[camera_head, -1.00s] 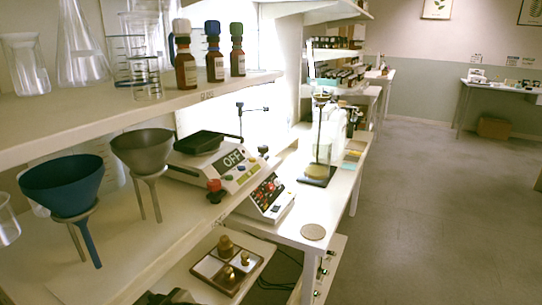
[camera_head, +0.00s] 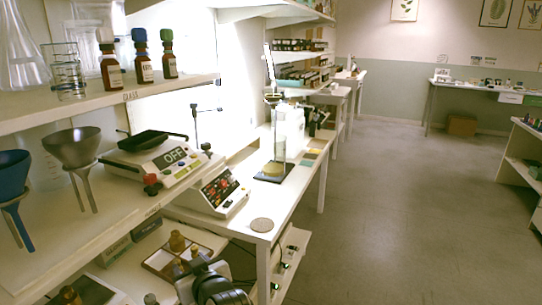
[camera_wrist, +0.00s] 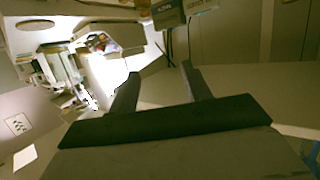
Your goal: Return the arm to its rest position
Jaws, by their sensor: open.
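My gripper (camera_wrist: 160,72) shows in the wrist view with its two dark fingers apart and nothing between them. Part of my arm (camera_head: 212,285) shows at the bottom of the head view, beside the lower part of the bench; the fingers cannot be made out there. Three amber bottles stand upright in a row on the upper shelf (camera_head: 200,80): a white-capped one (camera_head: 111,72), a blue-capped one (camera_head: 143,68) and a green-capped one (camera_head: 169,65). My gripper is not touching any of them in these views.
Glass beakers (camera_head: 68,80) share the shelf. Below are a grey funnel (camera_head: 75,148), a blue funnel (camera_head: 14,175), a scale (camera_head: 165,165) and a tray of weights (camera_head: 160,262). The floor (camera_head: 400,200) to the right is open; another bench (camera_head: 525,150) stands at the far right.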

